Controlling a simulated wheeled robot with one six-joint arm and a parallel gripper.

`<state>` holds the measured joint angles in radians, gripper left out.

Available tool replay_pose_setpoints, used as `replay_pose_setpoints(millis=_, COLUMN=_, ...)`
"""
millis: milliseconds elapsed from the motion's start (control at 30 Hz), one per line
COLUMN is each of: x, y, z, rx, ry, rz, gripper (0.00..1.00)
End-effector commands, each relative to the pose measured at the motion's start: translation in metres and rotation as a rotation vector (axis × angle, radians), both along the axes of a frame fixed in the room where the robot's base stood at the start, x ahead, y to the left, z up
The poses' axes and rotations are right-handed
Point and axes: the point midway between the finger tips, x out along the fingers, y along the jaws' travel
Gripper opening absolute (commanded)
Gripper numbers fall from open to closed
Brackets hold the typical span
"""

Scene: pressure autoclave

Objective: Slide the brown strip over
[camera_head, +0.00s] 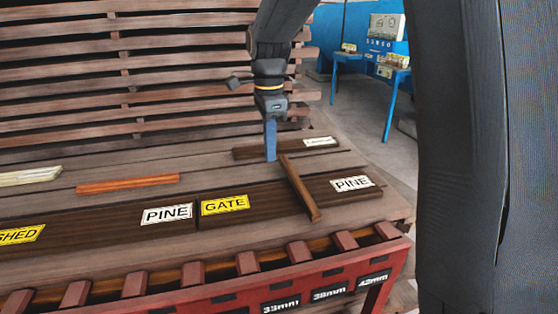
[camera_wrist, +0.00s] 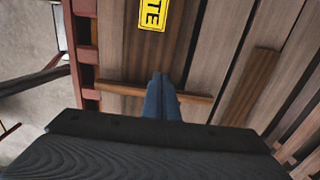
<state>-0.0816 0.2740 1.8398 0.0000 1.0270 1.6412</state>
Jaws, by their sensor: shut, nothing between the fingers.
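A brown strip (camera_head: 301,190) lies crosswise over the dark boards at the right part of the bench, between the GATE and right-hand PINE labels. Its near end reaches toward the red front rail. My gripper (camera_head: 270,158) points down with its blue fingers shut and empty, just left of the strip's far end. In the wrist view the strip (camera_wrist: 125,88) runs sideways behind the fingertips (camera_wrist: 160,78), which hide part of it. I cannot tell whether the fingers touch it.
A dark board with a white label (camera_head: 260,152) lies just behind the fingers. An orange strip (camera_head: 128,183) and pale strips (camera_head: 30,175) lie to the left. The slatted back (camera_head: 80,70) rises behind. Red blocks (camera_head: 247,262) line the front rail.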

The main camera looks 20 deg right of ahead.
Motion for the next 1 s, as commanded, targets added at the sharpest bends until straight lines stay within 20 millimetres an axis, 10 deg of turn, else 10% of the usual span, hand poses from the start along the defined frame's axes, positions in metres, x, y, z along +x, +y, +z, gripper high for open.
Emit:
replay_pose_setpoints(millis=533, x=-0.001, y=-0.009, z=-0.097, rx=0.0, ry=0.005, rz=-0.014, gripper=0.0)
replay_pose_setpoints(millis=1000, x=0.0, y=-0.048, z=-0.094, rx=0.0, ry=0.001, rz=-0.011, gripper=0.0)
